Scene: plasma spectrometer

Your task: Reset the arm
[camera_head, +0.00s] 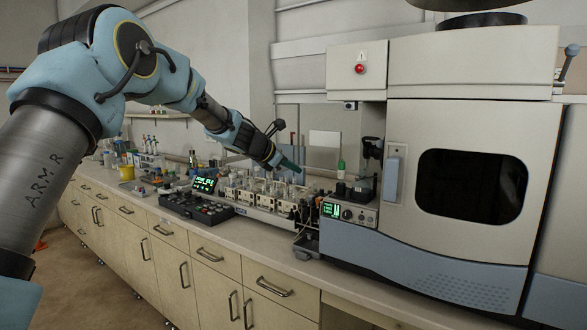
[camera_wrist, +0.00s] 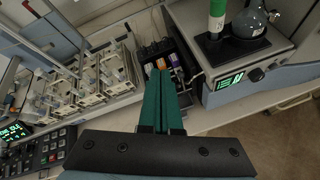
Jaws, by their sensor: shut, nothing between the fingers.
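My arm reaches in from the left in the head view, over the bench. My gripper (camera_head: 297,167) is above the row of pale rack modules on the bench. In the wrist view my gripper (camera_wrist: 160,72) shows as two green fingers side by side, shut with nothing between them. Its tips point toward a dark holder of small coloured-label bottles (camera_wrist: 163,54). I cannot tell the exact gap between the tips and the bottles.
The pale rack modules (camera_wrist: 103,77) stand left of the fingers. A keypad console (camera_head: 195,207) with a green display is on the bench. The large spectrometer (camera_head: 470,150) stands at right.

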